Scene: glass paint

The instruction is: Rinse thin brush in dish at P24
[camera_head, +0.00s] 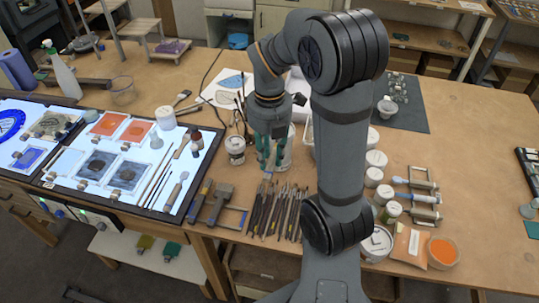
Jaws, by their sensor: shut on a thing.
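My gripper (265,158) has teal fingers pointing down over the middle of the table. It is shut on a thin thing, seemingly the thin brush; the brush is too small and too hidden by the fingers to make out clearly. A clear glass vessel (284,152) stands right beside the fingers, partly behind them. I cannot tell whether the brush tip is inside it or beside it. No P24 mark is readable, so I cannot tell for sure which vessel is the dish.
Several dark tools (278,210) lie in front. A light panel (150,195) with glass pieces and brushes is at the left. White jars (375,159) stand right of my arm.

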